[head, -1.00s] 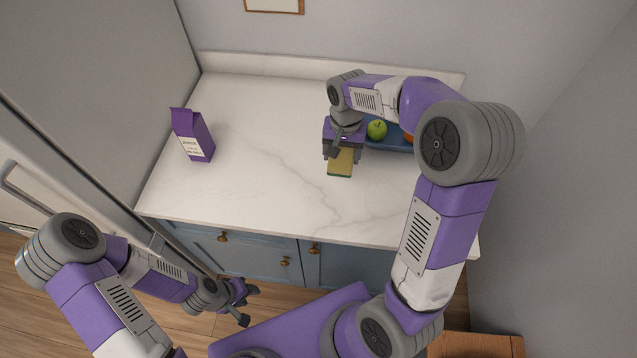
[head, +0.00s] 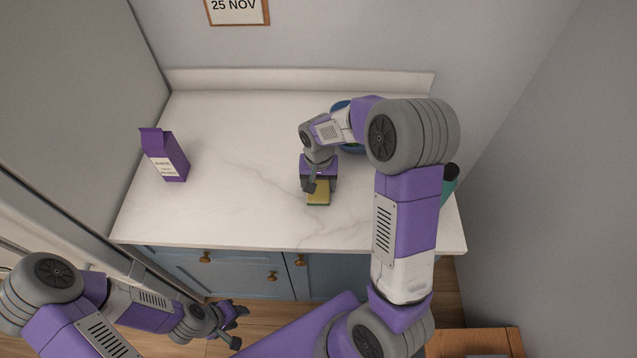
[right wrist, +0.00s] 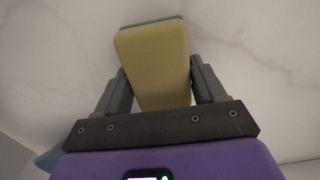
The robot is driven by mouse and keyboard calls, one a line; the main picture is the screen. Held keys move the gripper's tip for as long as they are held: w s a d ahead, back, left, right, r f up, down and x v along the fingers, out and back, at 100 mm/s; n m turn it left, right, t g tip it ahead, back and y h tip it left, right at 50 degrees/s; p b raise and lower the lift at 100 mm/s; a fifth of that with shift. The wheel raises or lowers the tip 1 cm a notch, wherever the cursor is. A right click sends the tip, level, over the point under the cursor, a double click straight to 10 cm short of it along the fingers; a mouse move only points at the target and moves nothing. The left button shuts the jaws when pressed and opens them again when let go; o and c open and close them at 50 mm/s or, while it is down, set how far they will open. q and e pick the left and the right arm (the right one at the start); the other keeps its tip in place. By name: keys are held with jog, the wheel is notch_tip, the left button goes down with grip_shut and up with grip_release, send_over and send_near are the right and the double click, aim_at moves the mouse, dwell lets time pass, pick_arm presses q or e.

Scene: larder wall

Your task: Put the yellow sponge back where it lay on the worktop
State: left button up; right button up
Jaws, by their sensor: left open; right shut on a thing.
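The yellow sponge (head: 319,193) with a green layer is at the middle of the white worktop (head: 235,205), below my right gripper (head: 318,187). In the right wrist view the sponge (right wrist: 156,62) sits between the two fingers of the right gripper (right wrist: 158,82), which is shut on it. I cannot tell whether the sponge touches the worktop. My left gripper (head: 238,327) is open and empty, low in front of the blue cabinets and away from the worktop.
A purple carton (head: 166,157) stands at the worktop's left. A blue bowl (head: 340,106) is mostly hidden behind my right arm. A green bottle with a dark cap (head: 449,184) stands at the right end.

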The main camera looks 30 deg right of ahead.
aim_at(319, 183)
jog(key=shift+f, duration=0.1)
jog(key=o, duration=1)
notch_tip(319, 183, up, 12)
jog(key=p, duration=0.2)
